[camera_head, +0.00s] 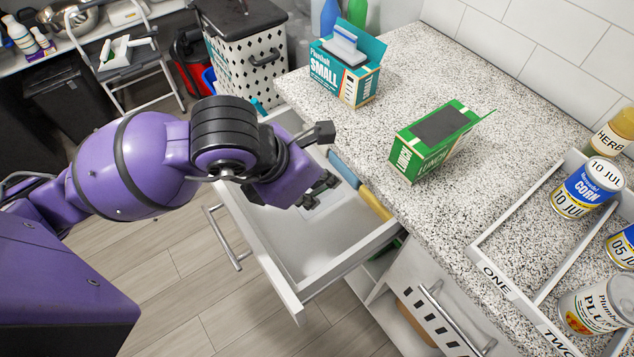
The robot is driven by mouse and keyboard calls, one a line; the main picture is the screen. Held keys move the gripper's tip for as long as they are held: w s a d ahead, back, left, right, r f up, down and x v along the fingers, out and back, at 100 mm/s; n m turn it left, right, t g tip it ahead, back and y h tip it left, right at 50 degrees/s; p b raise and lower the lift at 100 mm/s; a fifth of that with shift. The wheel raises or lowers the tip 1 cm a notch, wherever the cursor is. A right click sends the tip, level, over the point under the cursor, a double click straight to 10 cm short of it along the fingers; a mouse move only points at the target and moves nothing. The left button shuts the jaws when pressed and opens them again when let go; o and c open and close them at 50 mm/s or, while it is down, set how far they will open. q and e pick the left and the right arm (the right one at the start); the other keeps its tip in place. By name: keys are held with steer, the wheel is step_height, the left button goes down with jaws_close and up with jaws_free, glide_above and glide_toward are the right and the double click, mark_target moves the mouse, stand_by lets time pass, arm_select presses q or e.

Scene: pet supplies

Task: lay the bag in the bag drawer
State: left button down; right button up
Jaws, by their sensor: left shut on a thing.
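An open white drawer (292,290) sticks out from under the counter. My left gripper (320,190) reaches over and into it, pointing down to the right. It is shut on the bag (324,204), which shows as a pale, partly see-through patch below the fingers, low in the drawer. The gripper hides part of the bag, and I cannot tell whether the bag touches the drawer floor. A blue piece (343,167) and a yellow piece (375,203) lie along the drawer's counter side. My right gripper is not in view.
On the speckled counter (410,250) stand a teal "SMALL" box (343,82) with a blue-white item on top and a green box (425,150). The counter's middle is clear.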

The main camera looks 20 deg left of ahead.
arm_select(q)
steer(key=w+a+f+b, duration=0.1)
steer(key=w+f, duration=0.1)
steer(key=w+a+f+b, duration=0.1)
steer(key=w+f+b, duration=0.1)
steer(key=w, duration=0.1)
steer(key=w+a+f+b, duration=0.1)
steer(key=w+f+b, duration=0.1)
steer(key=f, duration=0.1)
steer(key=shift+w, duration=0.35)
steer(key=f, duration=0.3)
steer(key=shift+w+a+f, duration=0.1)
steer(key=shift+w+f, duration=0.15)
steer(key=shift+f, duration=0.05)
steer(key=c, duration=2.4)
jaws_free()
steer(key=o, duration=0.5)
steer(key=shift+c, duration=0.2)
steer(key=v, duration=1.2)
steer(key=shift+p, duration=0.45)
